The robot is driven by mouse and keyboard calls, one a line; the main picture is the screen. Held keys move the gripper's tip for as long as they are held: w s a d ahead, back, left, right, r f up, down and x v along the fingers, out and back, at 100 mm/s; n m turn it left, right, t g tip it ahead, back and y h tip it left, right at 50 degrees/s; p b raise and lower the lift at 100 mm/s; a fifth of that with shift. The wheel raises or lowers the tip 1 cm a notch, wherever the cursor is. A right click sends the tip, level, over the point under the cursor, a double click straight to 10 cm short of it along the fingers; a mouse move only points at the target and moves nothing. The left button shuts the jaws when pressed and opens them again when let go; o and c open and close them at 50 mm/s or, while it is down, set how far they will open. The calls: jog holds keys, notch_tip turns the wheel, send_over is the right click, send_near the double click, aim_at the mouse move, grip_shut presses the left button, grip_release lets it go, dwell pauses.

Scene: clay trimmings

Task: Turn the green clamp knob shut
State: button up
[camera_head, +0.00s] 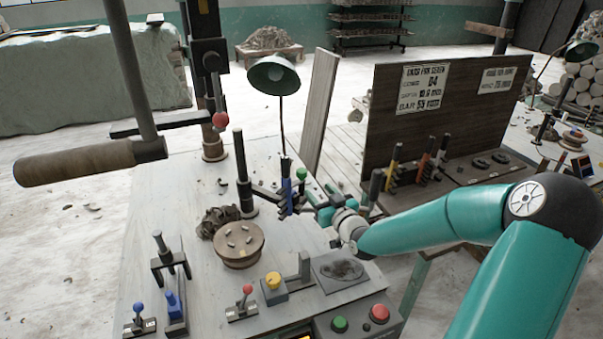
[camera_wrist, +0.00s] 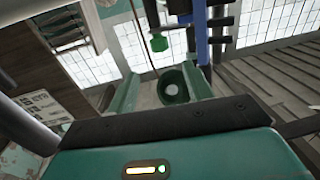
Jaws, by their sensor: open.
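The green clamp knob (camera_head: 301,173) is a small green ball beside a blue upright handle (camera_head: 286,188) on the workbench. My gripper (camera_head: 318,207) is just below and right of the knob in the head view. In the wrist view my gripper (camera_wrist: 160,88) has its two teal fingers spread, with no object held between them. I see no contact with the knob; the exact depth gap is unclear.
A green lamp (camera_head: 273,76) stands behind the knob; its shade shows between my fingers in the wrist view. A round wooden disc (camera_head: 239,243), clay trimmings (camera_head: 218,219) and a yellow knob (camera_head: 273,280) are on the bench (camera_head: 200,300). A dark sign board (camera_head: 440,110) stands right.

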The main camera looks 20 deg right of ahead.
aim_at(304, 175)
jog(key=w, duration=0.4)
jog(key=w+a, duration=0.1)
jog(key=w, duration=0.7)
jog(key=shift+w+a, duration=0.1)
jog(key=shift+a, duration=0.05)
jog(key=c, duration=1)
